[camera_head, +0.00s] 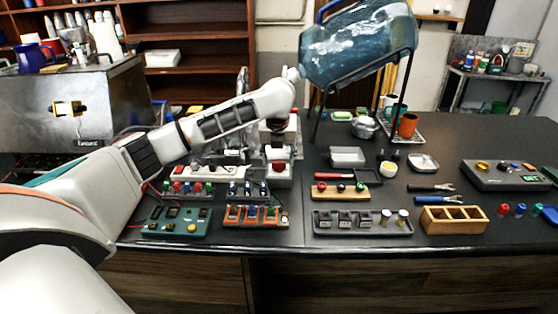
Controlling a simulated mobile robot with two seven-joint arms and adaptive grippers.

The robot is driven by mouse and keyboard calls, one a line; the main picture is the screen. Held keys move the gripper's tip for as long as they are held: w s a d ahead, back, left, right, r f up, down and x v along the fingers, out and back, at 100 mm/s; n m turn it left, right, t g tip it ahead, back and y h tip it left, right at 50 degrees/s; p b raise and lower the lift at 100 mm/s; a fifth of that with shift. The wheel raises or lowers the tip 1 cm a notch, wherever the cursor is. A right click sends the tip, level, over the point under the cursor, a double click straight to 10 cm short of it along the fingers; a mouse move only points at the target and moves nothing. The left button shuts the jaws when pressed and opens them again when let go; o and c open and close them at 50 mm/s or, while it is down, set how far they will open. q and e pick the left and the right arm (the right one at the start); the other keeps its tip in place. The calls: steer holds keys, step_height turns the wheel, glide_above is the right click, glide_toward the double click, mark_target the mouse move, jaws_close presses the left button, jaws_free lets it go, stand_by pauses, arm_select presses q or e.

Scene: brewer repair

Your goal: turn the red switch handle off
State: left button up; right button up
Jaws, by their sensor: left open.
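A small red part (279,167), which looks like the red switch handle, sits on a white box (280,181) near the middle of the counter. Whether it is on or off is too small to tell. My left arm reaches in from the left and bends down above and behind this box. My left gripper (279,127) is small and dark here, open, pointing down and apparently empty. It seems to be a little above the red part; whether it touches anything is hard to see. My right gripper is not in view.
A large blue water bottle (357,45) leans on a black stand behind. A green board (177,222), a grey tray (362,223) and a wooden box (454,219) lie along the front. A metal machine (70,105) stands at the left. Bare counter shows at the right back.

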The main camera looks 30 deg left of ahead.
arm_select(q)
steer(key=shift+w+f, duration=0.25)
steer(key=shift+f, duration=0.3)
steer(key=shift+a+f, duration=0.1)
steer(key=c, duration=1.1)
steer(key=shift+c, duration=0.2)
